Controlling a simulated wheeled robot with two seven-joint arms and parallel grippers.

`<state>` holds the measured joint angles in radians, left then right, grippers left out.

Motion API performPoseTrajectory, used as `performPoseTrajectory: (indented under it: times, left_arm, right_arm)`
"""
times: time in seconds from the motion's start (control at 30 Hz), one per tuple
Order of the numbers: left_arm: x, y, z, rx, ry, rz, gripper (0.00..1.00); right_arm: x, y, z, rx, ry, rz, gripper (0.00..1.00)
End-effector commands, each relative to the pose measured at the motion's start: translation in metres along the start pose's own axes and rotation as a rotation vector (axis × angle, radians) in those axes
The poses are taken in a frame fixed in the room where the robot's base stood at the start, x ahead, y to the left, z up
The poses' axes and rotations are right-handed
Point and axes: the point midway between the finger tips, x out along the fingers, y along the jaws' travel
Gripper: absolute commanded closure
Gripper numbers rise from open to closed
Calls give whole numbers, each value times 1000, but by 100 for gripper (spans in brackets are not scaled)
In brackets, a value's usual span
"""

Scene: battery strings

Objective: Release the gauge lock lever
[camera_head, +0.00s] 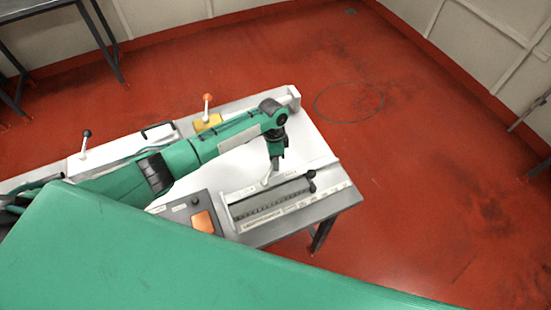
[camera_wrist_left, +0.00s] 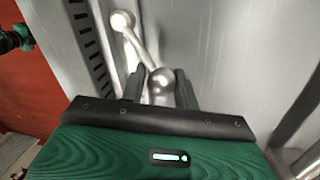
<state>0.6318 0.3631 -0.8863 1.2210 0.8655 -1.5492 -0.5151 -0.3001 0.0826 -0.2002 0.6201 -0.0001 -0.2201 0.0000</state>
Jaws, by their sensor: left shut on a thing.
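My left gripper (camera_head: 273,161) reaches down over the gauge panel at the right end of the bench. In the left wrist view its two dark fingers (camera_wrist_left: 161,88) are closed around the ball end of a silver metal lever (camera_wrist_left: 139,48). The lever's shaft slants up and left to a second, paler ball. In the head view the lever shows only as a small pale piece (camera_head: 268,179) below the fingertips. The gauge (camera_head: 270,208) has a dark slotted scale, which also shows in the left wrist view (camera_wrist_left: 90,42). My right gripper is not in view.
A black knob (camera_head: 311,175) stands at the gauge's right end. Open red floor surrounds the bench.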

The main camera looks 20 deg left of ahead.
Motion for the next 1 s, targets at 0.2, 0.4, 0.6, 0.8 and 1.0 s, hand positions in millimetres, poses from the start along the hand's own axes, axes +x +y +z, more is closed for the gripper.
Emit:
performPoseTrajectory:
  times: [0.2,0.4,0.6,0.8,1.0]
  left_arm:
    - [3,1,1,2,-4,3,58]
    - [1,1,0,1,-1,2,51]
    - [-4,0,-1,1,2,1,51]
    - [-34,-1,0,2,2,-2,51]
    - [-81,-1,0,2,2,-3,51]
  right_arm:
    - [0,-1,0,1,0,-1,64]
    - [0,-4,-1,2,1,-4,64]
    - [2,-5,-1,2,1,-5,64]
    - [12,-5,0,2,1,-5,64]
    - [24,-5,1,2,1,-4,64]
